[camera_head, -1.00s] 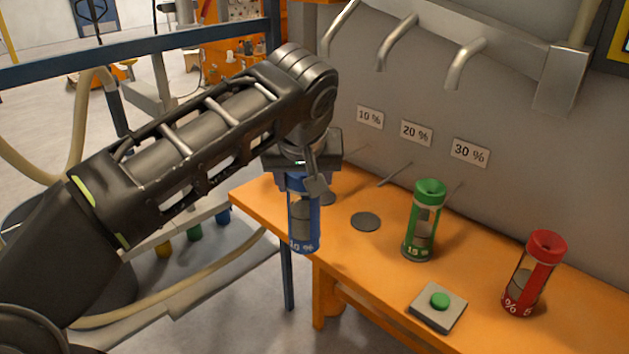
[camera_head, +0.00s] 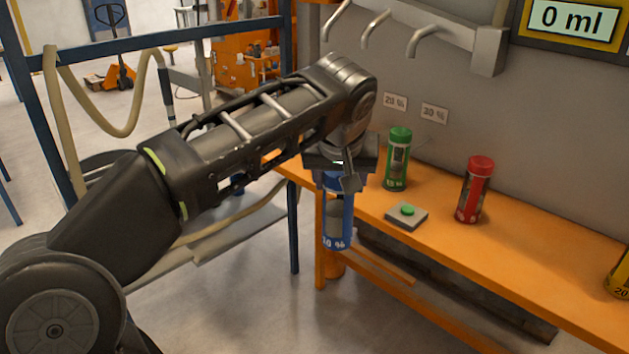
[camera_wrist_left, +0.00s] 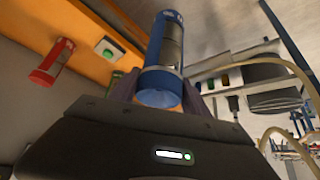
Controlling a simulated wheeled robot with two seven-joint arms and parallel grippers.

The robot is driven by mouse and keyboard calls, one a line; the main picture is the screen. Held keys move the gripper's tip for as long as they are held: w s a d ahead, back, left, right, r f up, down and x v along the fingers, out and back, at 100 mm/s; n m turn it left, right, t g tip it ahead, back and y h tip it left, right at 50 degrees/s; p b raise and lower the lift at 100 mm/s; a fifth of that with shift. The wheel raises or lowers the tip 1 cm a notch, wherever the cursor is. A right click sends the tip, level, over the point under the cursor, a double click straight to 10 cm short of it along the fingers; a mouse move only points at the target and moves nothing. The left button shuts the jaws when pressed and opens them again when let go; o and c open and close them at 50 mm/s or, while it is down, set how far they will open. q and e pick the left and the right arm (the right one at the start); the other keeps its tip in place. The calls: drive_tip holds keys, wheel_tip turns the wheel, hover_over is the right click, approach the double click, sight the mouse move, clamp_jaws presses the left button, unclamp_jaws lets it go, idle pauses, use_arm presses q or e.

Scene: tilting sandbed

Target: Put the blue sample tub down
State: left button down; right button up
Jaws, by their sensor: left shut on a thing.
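The blue sample tub (camera_head: 337,222) hangs upright below my left gripper (camera_head: 338,182) in the head view. It is a clear cylinder with blue ends and a "10 %" label, with grey material inside. My left gripper is shut on its upper part. The tub is in front of the orange bench's front edge, with floor showing below it. In the left wrist view the tub (camera_wrist_left: 164,60) sits between the fingers, its blue end towards the camera. The orange bench (camera_head: 520,262) runs along the grey wall. My right gripper is not in view.
A green tub (camera_head: 398,160), a red tub (camera_head: 474,190) and a yellow tub (camera_head: 620,275) stand on the bench. A grey box with a green button (camera_head: 407,212) lies near its front edge. The bench between the red and yellow tubs is clear. A display (camera_head: 570,22) reads "0 ml".

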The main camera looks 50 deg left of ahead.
use_arm(q)
drive_tip(key=w+d+f+m+t+h, duration=0.15)
drive_tip(key=w+d+f+m, duration=0.25)
drive_tip(key=w+d+f, duration=0.55)
drive_tip(key=d+f+m+h, duration=0.1)
drive_tip(key=d+f+m, duration=0.1)
drive_tip(key=d+f, duration=0.3)
drive_tip(key=w+d+f+m+h, duration=0.1)
drive_tip(key=d+f, duration=0.5)
drive_tip(key=f, duration=0.8)
drive_tip(key=shift+d+m+h, duration=0.15)
drive_tip(key=shift+m+h, duration=0.2)
drive_tip(key=shift+m, duration=0.15)
